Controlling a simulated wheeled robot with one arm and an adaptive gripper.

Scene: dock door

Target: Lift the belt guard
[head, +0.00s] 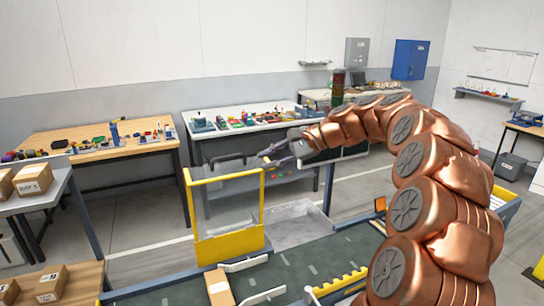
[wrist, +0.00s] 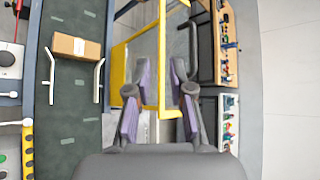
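In the wrist view the guard's yellow bar (wrist: 162,30) runs up between my finger lines, and the dark handle (wrist: 193,45) lies just right of the fingers. My gripper (head: 268,156) is open, with a gap between its purple-padded fingers in the wrist view (wrist: 165,72). It is near the guard's upper right corner. I cannot tell whether any finger touches the guard.
A cardboard box (head: 218,287) sits on the belt (head: 310,262) between white side rails. Behind the guard are a grey bin (head: 298,222) and a white workbench (head: 240,112) with small parts. A wooden bench (head: 95,140) stands at left.

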